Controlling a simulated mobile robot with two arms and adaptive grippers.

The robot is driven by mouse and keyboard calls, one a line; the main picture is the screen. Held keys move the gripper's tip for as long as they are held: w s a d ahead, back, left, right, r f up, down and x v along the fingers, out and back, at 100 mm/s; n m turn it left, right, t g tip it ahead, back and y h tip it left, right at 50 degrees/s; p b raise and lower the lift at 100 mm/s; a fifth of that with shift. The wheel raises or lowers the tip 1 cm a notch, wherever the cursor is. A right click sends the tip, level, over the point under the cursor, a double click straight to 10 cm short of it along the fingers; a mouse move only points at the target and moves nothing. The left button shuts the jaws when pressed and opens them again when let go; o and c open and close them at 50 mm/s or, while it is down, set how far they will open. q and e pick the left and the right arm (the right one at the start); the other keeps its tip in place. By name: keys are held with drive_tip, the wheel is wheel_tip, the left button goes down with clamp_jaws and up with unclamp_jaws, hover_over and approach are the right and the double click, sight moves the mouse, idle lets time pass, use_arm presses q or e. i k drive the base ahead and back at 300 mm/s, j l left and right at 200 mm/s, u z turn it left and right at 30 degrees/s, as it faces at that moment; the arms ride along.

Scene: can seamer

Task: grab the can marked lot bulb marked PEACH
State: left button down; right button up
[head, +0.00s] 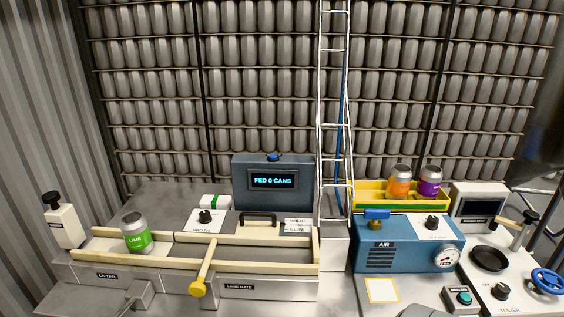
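Three cans with grey metal tops and coloured labels are in the head view. A can with an orange label (398,186) stands in the yellow tray (370,203) on the right; its lettering is too small to read surely as PEACH. A can with a purple label (430,187) stands just right of it in the same tray. A can with a green label reading LIME (136,238) stands in the lane at the left, slightly tilted in the picture. The lower parts of the two tray cans are hidden by the tray's front wall.
The yellow tray sits behind the blue AIR box (395,246) with its gauge. A white ladder (334,130) rises left of the tray. The display box (273,182) reads FED 0 CANS. A yellow lever (204,270) crosses the lane. The tester panel (516,262) stands at right.

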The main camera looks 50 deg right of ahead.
sight(400, 177)
drive_tip(key=z, duration=2.35)
drive_tip(key=i+j+u, duration=0.1)
drive_tip(key=i+u, duration=0.15)
drive_tip(key=i, duration=0.15)
